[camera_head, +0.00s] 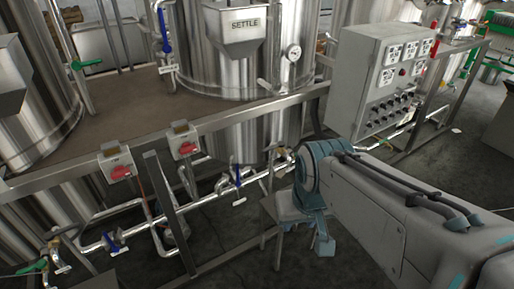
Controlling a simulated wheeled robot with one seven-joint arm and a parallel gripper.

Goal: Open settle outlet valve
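The settle tank (208,62) is a steel cylinder with a hopper marked SETTLE on its front, in the upper middle of the head view. Its lower part shows below the brown deck. A valve with a blue handle (238,177) sits on the pipe beneath the tank; the handle hangs roughly upright, across the pipe. I cannot tell for sure that this is the settle outlet valve. My arm reaches in from the right, and its end is right of this valve and apart from it in the picture. The fingers of my gripper (318,238) are not clear; I see no held object.
A grey control box (378,80) stands right of the tank, behind my arm. Two red switches on grey boxes (184,146) (118,168) sit on the deck's front rail (230,118). Other blue-handled valves (113,243) (165,45) are left. Frame legs and pipes crowd the space below.

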